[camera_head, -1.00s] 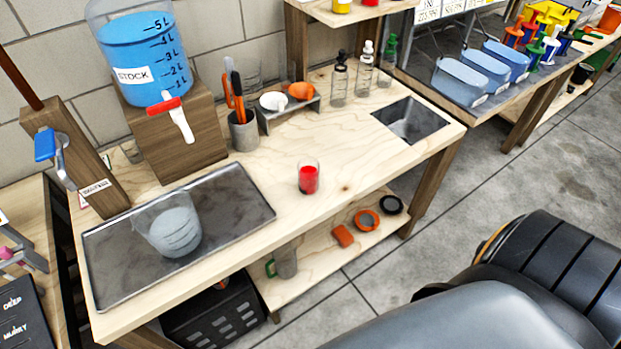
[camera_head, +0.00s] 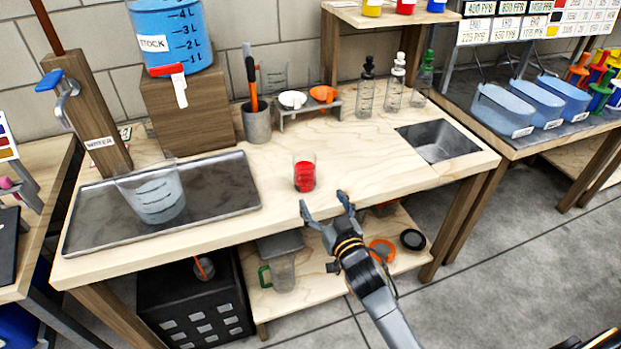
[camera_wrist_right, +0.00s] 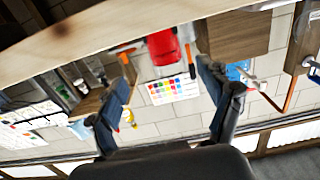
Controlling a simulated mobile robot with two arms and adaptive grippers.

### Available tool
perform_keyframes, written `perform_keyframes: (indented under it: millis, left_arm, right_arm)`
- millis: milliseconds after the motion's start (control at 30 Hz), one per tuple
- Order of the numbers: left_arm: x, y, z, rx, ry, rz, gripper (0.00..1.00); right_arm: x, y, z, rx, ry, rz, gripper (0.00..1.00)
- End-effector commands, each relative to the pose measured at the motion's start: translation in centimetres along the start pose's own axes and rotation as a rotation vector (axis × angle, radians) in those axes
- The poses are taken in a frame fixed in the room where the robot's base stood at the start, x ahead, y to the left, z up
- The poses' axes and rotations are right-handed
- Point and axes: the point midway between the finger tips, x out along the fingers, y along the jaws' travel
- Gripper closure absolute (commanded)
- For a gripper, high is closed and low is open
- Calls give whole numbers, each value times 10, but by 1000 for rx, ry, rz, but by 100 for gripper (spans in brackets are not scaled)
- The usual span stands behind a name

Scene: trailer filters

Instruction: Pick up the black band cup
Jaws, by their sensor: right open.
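A clear cup with red liquid (camera_head: 304,174) stands upright on the wooden workbench (camera_head: 380,165), near its front edge. I cannot make out a black band on it or on any other cup. My right gripper (camera_head: 324,205) is open and empty, its fingers spread at the bench's front edge, a little right of and nearer than the red cup. In the right wrist view, which looks upside down, the red cup (camera_wrist_right: 165,46) shows beyond and between the open fingers (camera_wrist_right: 168,75). My left gripper is not in view.
A metal tray (camera_head: 240,190) holds a clear measuring cup (camera_head: 155,195) at left. Behind the red cup are a tool holder (camera_head: 257,126), a small rack (camera_head: 285,113) and dropper bottles (camera_head: 366,95). A sink (camera_head: 438,142) is at right. An orange ring (camera_head: 381,250) and black ring (camera_head: 413,240) lie on the lower shelf.

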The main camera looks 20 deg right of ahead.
Motion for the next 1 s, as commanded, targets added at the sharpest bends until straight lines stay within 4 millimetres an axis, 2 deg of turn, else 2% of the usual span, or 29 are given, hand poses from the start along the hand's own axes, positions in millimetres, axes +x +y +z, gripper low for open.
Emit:
perform_keyframes:
  millis: [100,233,467,800,1000]
  left_arm:
    - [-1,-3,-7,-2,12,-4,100]
    - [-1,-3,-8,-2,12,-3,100]
    - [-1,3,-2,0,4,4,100]
    - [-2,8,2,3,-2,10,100]
    - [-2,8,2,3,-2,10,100]
  right_arm:
    - [27,0,-2,0,1,0,21]
    - [48,-1,0,0,-1,0,21]
    - [65,-2,0,0,-1,-1,21]
    - [109,-6,1,0,-2,0,21]
    - [113,-6,1,0,-2,-1,21]
